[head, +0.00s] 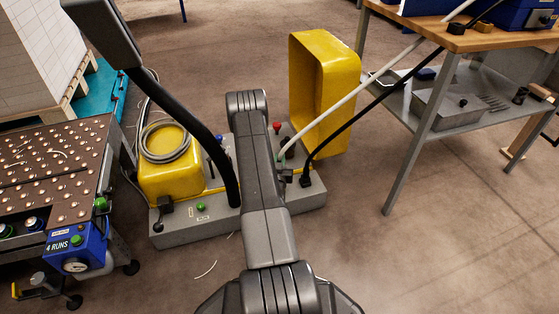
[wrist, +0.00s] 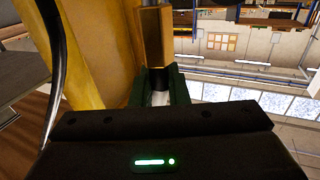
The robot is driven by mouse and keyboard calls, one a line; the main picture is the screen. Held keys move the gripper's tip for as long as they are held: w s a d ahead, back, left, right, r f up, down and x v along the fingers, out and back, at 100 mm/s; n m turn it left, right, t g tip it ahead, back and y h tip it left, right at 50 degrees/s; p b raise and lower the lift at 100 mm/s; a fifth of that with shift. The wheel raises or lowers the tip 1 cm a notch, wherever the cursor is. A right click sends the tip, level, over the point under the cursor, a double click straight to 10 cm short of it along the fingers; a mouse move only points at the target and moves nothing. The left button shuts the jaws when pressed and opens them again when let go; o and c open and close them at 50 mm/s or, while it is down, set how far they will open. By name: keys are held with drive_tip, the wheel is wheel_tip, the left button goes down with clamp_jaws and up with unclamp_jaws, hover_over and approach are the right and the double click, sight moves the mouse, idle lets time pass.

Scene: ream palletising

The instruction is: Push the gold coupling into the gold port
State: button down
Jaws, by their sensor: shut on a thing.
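In the wrist view a gold six-sided coupling (wrist: 153,38) stands up from between my gripper's dark green fingers (wrist: 158,88). A dark collar sits below its gold part, and a grey metal piece shows at its top, cut by the picture's edge. My gripper is shut on the coupling. In the head view my arm covers the gripper and the coupling. I cannot make out the gold port in either view, nor tell whether the coupling touches it.
The grey base (head: 180,233) carries a yellow tank (head: 165,170) and a yellow frame (head: 346,105). A white hose (head: 345,100) and a black hose (head: 365,105) run from the wooden table (head: 500,38) to the base. Floor at right front is clear.

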wheel_tip(320, 180, down, 2)
drive_tip(key=shift+f+b, duration=0.1)
drive_tip(key=shift+b, duration=0.35)
drive_tip(key=shift+f, duration=0.75)
drive_tip(key=shift+f, duration=1.3)
drive_tip(key=shift+f, duration=0.35)
drive_tip(key=c, duration=1.3)
unclamp_jaws()
drive_tip(key=shift+s, duration=0.1)
drive_tip(key=s+p, duration=0.1)
drive_tip(key=s, duration=0.3)
drive_tip(key=s+p, duration=0.2)
drive_tip(key=s, duration=0.3)
drive_tip(key=s+a+p, duration=0.1)
drive_tip(key=s, duration=0.3)
drive_tip(key=shift+s+p, duration=0.3)
drive_tip(key=shift+w, duration=0.1)
